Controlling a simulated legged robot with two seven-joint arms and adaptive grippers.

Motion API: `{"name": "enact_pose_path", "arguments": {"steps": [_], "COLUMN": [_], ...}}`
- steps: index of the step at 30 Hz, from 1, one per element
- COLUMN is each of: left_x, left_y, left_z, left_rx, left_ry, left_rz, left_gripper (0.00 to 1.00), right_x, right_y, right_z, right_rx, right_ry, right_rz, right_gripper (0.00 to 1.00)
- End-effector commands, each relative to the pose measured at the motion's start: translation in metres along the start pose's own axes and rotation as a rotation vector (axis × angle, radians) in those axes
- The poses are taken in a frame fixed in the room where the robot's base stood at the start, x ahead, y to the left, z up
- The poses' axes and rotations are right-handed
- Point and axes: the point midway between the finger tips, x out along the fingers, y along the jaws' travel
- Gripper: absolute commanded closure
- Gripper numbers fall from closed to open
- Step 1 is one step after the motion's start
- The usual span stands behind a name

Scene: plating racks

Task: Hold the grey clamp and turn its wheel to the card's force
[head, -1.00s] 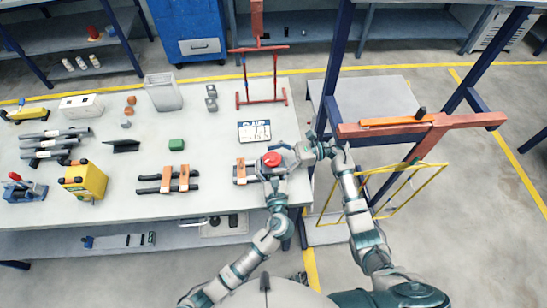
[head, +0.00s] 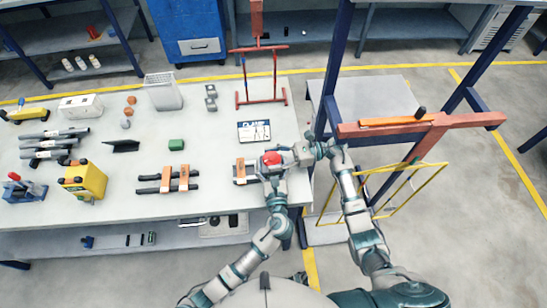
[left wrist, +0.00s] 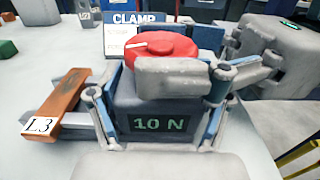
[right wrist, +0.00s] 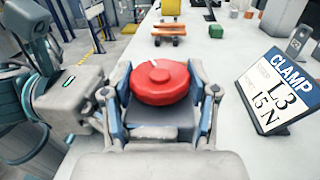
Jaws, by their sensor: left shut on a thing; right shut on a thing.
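The grey clamp (left wrist: 158,115) stands at the table's right front, its display reading 10 N in the left wrist view. Its red wheel (right wrist: 163,82), with a white mark, is on top and also shows in the head view (head: 271,159). My left gripper (left wrist: 158,88) is shut on the clamp's body, one finger on each side. My right gripper (right wrist: 163,100) is shut on the wheel, coming from the right in the head view; its finger hides part of the wheel in the left wrist view. The card (right wrist: 280,90) reads CLAMP, L3, 15 N and stands behind the clamp.
An orange block with an L3 tag (left wrist: 40,125) lies just left of the clamp. More orange-banded dark bars (head: 168,180), a yellow box (head: 85,182) and a green block (head: 176,145) lie further left. A red frame (head: 262,98) stands behind the card.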

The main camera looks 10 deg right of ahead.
Motion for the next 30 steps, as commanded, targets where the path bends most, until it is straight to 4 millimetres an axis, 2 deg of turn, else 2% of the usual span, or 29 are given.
{"name": "enact_pose_path", "arguments": {"steps": [25,26,28,30], "left_x": [-0.0017,-0.0017,-0.0017,-0.0015], "left_y": [-0.0025,-0.0025,-0.0025,-0.0021], "left_z": [-0.0004,-0.0004,-0.0004,-0.0004], "left_rx": [0.0,0.0,0.0,0.0], "left_ry": [0.001,0.001,0.001,0.001], "left_rz": [-0.007,-0.007,-0.007,-0.006], "left_gripper": [0.88,0.88,0.88,0.88], "right_x": [-0.0001,-0.0001,-0.0001,-0.0001], "right_y": [-0.0016,-0.0016,-0.0015,-0.0013], "right_z": [0.0004,0.0004,0.0004,0.0004], "right_rx": [-0.001,-0.001,-0.001,-0.001], "right_ry": [0.0,0.0,0.0,0.0], "right_rz": [-0.006,-0.006,-0.006,-0.005], "right_gripper": [0.76,0.36,0.19,0.15]}}
